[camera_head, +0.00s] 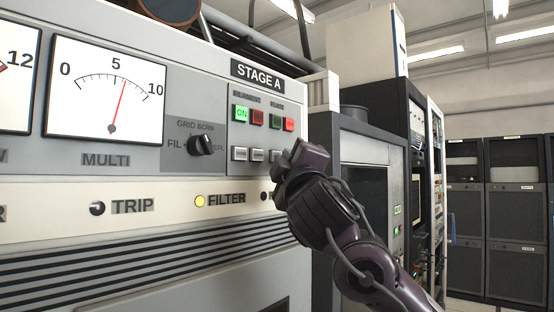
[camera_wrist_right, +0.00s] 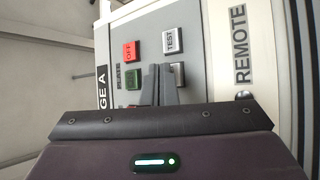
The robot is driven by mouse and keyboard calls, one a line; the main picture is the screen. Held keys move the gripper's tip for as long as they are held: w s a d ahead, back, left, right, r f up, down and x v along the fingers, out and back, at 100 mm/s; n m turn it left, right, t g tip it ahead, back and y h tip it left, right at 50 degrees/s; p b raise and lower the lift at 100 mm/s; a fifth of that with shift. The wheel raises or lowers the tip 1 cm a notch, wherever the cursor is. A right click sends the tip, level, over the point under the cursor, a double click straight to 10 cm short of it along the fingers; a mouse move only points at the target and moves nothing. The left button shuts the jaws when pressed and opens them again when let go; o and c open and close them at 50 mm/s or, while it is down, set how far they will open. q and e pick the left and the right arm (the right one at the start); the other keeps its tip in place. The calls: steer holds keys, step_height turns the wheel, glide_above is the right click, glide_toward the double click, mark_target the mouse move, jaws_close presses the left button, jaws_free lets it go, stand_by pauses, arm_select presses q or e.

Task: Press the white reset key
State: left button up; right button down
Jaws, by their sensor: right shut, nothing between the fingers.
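A transmitter panel marked STAGE A carries a lower row of pale keys, including (camera_head: 239,154) and (camera_head: 257,155), whose lettering is too small to read in the head view. In the right wrist view a white key reads TEST (camera_wrist_right: 172,40). Beside it another pale key (camera_wrist_right: 180,73) is partly hidden by my fingers, and its label cannot be read. My right gripper (camera_head: 287,160) is shut and empty, in front of the right end of this row; it also shows in the right wrist view (camera_wrist_right: 160,68). I cannot tell whether it touches a key. My left gripper is not in view.
Above the row sit a lit green ON key (camera_head: 241,113) and red keys (camera_head: 258,118); a red OFF key (camera_wrist_right: 130,50) shows in the wrist view. Dark racks (camera_head: 365,155) stand to the right.

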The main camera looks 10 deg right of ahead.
steer(key=shift+s+d, duration=0.1)
steer(key=shift+s, duration=0.05)
steer(key=s+d, duration=0.1)
steer(key=s, duration=0.1)
steer(key=s+d, duration=0.2)
stand_by(0.5)
stand_by(0.8)
